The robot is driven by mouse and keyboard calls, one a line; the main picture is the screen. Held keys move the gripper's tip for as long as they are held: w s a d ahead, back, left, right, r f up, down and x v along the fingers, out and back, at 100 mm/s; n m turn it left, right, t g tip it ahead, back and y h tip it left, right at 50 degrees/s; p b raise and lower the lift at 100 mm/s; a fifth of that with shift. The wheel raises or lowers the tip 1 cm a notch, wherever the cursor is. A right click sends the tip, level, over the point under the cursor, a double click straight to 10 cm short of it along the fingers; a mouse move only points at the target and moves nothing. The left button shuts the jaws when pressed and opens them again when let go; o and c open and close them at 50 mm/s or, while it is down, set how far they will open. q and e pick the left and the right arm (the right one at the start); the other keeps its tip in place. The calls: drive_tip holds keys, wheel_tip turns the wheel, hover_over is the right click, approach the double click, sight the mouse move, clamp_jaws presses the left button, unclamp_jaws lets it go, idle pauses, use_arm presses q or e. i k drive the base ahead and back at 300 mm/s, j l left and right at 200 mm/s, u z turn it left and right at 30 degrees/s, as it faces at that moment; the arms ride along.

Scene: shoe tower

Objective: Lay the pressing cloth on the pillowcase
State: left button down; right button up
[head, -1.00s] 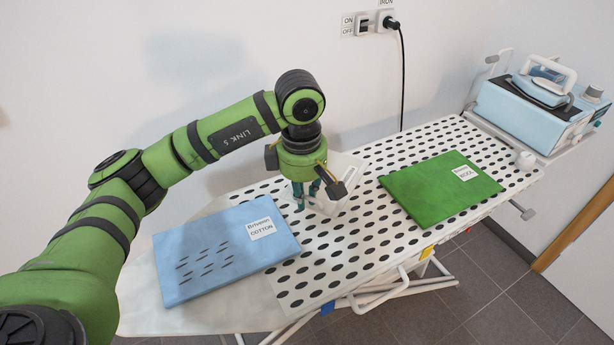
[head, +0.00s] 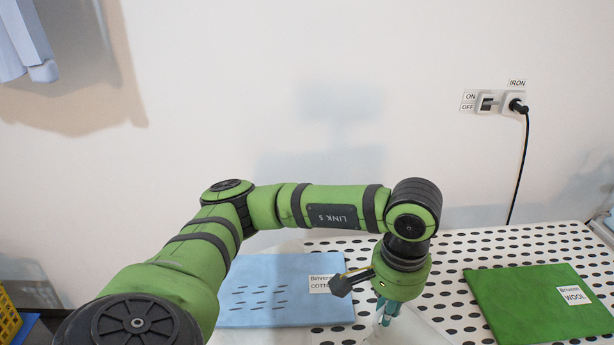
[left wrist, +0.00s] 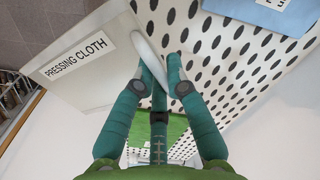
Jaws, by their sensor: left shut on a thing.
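The white pressing cloth (head: 412,332) is pinched in my left gripper (head: 387,316), at the bottom edge of the head view. In the left wrist view the cloth (left wrist: 92,88), with its PRESSING CLOTH label, spreads left of the gripper (left wrist: 163,68), whose fingers are closed on its edge. The light blue folded pillowcase (head: 255,282), marked COTTON and with dark crease marks, lies on the board left of the gripper. Its label is partly behind my gripper. The pillowcase corner (left wrist: 285,14) shows at the wrist view's upper right. My right gripper is out of view.
The dotted ironing board (head: 455,243) runs along the wall. A green folded cloth (head: 530,310) marked WOOL lies to the right. The iron's plug and switch (head: 488,103) are on the wall. A yellow crate (head: 8,318) stands at the lower left.

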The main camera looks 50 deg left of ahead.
sight(287, 287)
drive_tip(key=i+l+u, duration=0.2)
drive_tip(key=l+u, duration=0.25)
drive_tip(key=i+l+u, duration=0.2)
drive_tip(key=l, duration=0.15)
drive_tip(key=u, duration=0.6)
drive_tip(key=k, duration=0.05)
